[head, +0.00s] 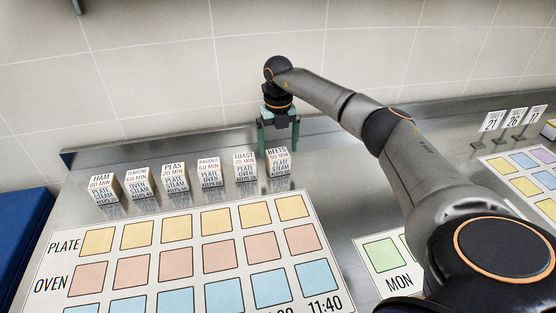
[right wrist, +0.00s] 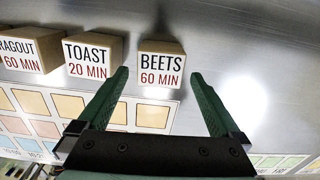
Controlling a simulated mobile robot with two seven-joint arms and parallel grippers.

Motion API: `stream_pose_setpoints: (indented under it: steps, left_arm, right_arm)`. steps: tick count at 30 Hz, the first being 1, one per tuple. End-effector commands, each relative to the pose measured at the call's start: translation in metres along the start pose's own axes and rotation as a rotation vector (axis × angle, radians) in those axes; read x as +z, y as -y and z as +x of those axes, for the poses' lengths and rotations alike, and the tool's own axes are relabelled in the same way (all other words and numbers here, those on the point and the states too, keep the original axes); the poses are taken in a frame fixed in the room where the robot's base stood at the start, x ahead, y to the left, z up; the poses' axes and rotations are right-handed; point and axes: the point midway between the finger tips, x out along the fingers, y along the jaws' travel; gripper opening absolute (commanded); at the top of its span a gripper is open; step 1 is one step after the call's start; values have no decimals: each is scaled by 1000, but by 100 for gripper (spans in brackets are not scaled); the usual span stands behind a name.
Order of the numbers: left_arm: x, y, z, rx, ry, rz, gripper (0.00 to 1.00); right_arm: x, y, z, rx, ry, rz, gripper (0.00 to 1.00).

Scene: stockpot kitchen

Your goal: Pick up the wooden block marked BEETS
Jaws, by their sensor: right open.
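The wooden block marked BEETS (head: 279,163) stands at the right end of a row of blocks on the steel counter. Its top, reading BEETS 60 MIN, shows clearly in the right wrist view (right wrist: 161,65). My right gripper (head: 278,150) is open and points down just above and around the area of this block. In the right wrist view its green fingers (right wrist: 158,78) are spread wide, with the block between and just beyond their tips. Nothing is held. My left gripper is in neither view.
The TOAST block (head: 245,167) stands close to the left of BEETS, with a narrow gap. RAGOUT (head: 209,171), PEAS and others continue leftward. A board with coloured squares (head: 190,250) lies in front.

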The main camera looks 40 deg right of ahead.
Motion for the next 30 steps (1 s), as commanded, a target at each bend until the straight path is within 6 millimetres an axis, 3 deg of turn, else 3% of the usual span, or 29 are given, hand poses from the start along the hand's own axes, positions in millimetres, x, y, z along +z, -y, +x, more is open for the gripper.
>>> stream_pose_setpoints:
  steps: [6, 14, 30]
  left_arm:
    - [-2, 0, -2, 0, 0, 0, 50]
    - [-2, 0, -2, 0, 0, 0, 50]
    - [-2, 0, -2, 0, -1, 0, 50]
  right_arm:
    - [2, 0, 29, -1, -2, 0, 100]
    - [2, 0, 32, -1, 0, -1, 100]
    - [2, 0, 32, 0, -1, -1, 42]
